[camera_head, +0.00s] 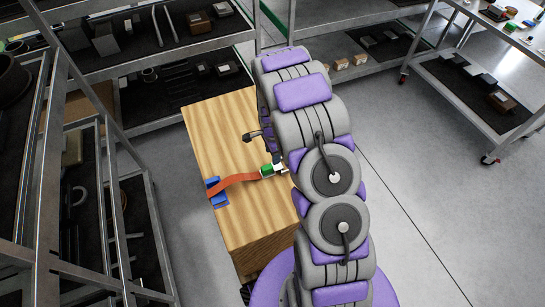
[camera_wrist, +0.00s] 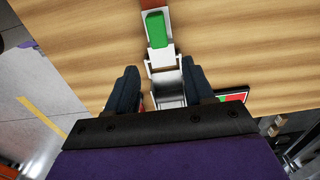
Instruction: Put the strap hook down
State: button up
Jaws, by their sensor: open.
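The orange strap (camera_head: 237,181) lies across the wooden top (camera_head: 215,125), with a blue piece (camera_head: 216,192) at its left end. At its right end are a green part (camera_head: 266,170) and the pale metal strap hook (camera_head: 279,169), partly hidden by my arm. In the wrist view the green part (camera_wrist: 155,28) and the silver hook (camera_wrist: 166,80) are over the wood. My gripper (camera_wrist: 160,68) is open, one dark finger on each side of the hook, with visible gaps. I cannot tell whether the hook fully touches the wood.
Metal shelves with parts (camera_head: 165,45) stand behind and at the left (camera_head: 115,210). A wheeled rack (camera_head: 470,90) stands at the right. A red and green item on a dark panel (camera_wrist: 232,96) shows beside my right finger. Grey floor (camera_head: 420,190) is clear at the right.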

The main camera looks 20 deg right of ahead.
jog(key=s+a+r+n, duration=0.2)
jog(key=s+r+n, duration=0.15)
jog(key=r, duration=0.45)
jog(key=s+a+r+n+p, duration=0.1)
jog(key=s+a+r+n, duration=0.1)
jog(key=s+r, duration=0.45)
jog(key=s+a+r+n, duration=0.2)
jog(key=s+r, duration=0.1)
jog(key=r, duration=0.7)
jog(key=s+a+r+n, duration=0.1)
jog(key=s+r+n, duration=0.1)
jog(key=s, duration=0.5)
jog(key=s+a+r+n+g, duration=0.1)
jog(key=s+a+r+n, duration=0.1)
jog(key=s+n, duration=0.3)
jog(key=s+a+r+n, duration=0.2)
jog(key=s+r+n, duration=0.1)
jog(key=s, duration=0.8)
jog(key=shift+r+g, duration=0.4)
jog(key=shift+n, duration=0.25)
jog(key=shift+c, duration=0.4)
